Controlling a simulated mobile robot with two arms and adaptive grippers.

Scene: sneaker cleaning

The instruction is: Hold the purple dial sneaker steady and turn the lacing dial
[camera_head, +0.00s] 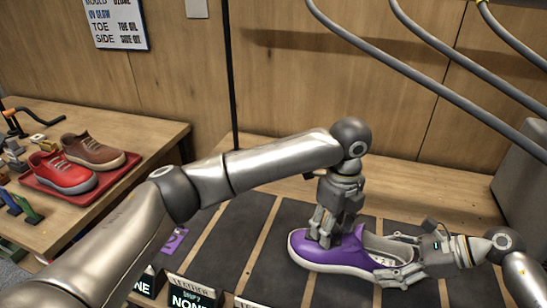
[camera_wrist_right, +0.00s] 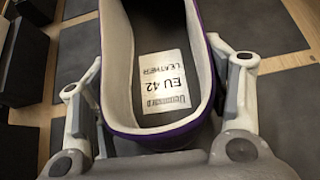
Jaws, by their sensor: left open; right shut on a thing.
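The purple sneaker (camera_head: 325,250) with a pale sole stands upright on a dark mat panel in the head view, its toe to the left. My right gripper (camera_head: 393,256) comes from the right and is shut on the sneaker's heel. In the right wrist view, its two fingers (camera_wrist_right: 160,125) flank the heel of the sneaker (camera_wrist_right: 119,70), and an insole label reads EU 42 leather. My left gripper (camera_head: 325,236) points down over the front upper of the sneaker, open, its fingertips at or very near the surface. The lacing dial is not visible; the left gripper covers that area.
A red tray (camera_head: 106,183) with a red sneaker (camera_head: 62,172) and a brown sneaker (camera_head: 93,149) sits on the left bench. Grey hoses (camera_head: 420,62) hang across the upper right.

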